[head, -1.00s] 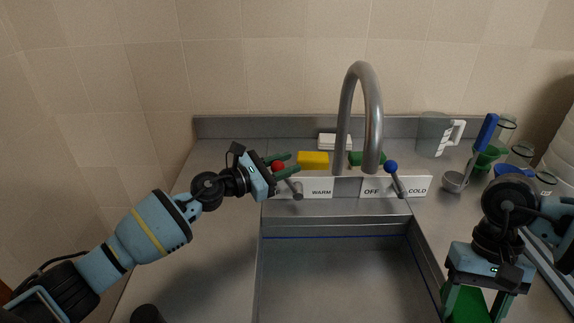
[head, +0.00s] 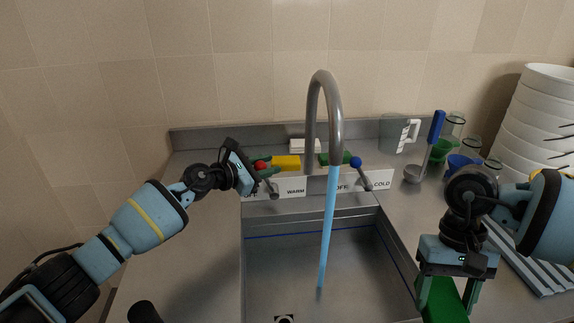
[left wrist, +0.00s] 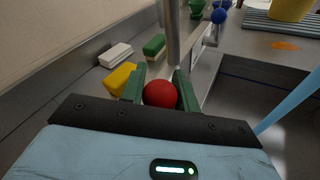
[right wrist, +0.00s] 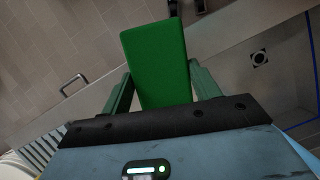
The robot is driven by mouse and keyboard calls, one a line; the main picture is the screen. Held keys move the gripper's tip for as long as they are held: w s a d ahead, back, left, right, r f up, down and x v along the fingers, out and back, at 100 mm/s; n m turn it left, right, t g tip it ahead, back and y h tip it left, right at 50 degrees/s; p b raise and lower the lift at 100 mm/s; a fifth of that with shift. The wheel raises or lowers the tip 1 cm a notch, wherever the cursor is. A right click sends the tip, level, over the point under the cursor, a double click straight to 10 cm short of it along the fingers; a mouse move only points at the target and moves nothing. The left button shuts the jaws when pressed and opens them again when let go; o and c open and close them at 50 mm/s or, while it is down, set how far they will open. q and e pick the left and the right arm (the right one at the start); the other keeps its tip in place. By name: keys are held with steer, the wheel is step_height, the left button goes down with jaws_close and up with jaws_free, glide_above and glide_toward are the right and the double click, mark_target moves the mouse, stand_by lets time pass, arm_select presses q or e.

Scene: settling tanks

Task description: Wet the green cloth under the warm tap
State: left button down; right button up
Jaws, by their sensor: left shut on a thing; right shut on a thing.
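The tap (head: 328,105) arches over the sink, and a blue stream of water (head: 327,230) falls from its spout into the basin. My left gripper (head: 266,171) is shut on the red knob (left wrist: 160,94) of the lever beside the WARM label (head: 296,190). The knob also shows in the head view (head: 260,165). My right gripper (head: 447,290) is shut on the green cloth (right wrist: 155,62), which looks like a thick block. It holds the cloth at the sink's right edge, to the right of the stream and apart from it. The cloth's lower end is cut off in the head view.
The blue knob (head: 355,162) stands by the COLD label. A yellow block (head: 286,162), a green block (left wrist: 154,45) and a white block (head: 304,146) lie behind the levers. The basin looks otherwise clear.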

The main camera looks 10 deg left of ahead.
arm_select(q)
steer(key=c, duration=1.1)
jaws_free()
steer(key=shift+d, duration=0.15)
arm_select(e)
steer(key=shift+d, duration=0.1)
arm_select(q)
steer(key=shift+o, duration=0.2)
steer(key=v, duration=0.3)
steer(key=p+v, duration=0.1)
steer(key=v, duration=0.2)
steer(key=shift+w+r, duration=0.1)
steer(key=shift+r, duration=0.15)
arm_select(e)
step_height(320, 180, up, 3)
steer(key=shift+w, duration=0.1)
steer(key=shift+r+t, duration=0.25)
steer(key=shift+t, duration=0.05)
arm_select(q)
glide_toward(255, 166)
steer(key=shift+w+d+f, duration=0.4)
steer(key=shift+w+d, duration=0.15)
steer(key=shift+d, duration=0.15)
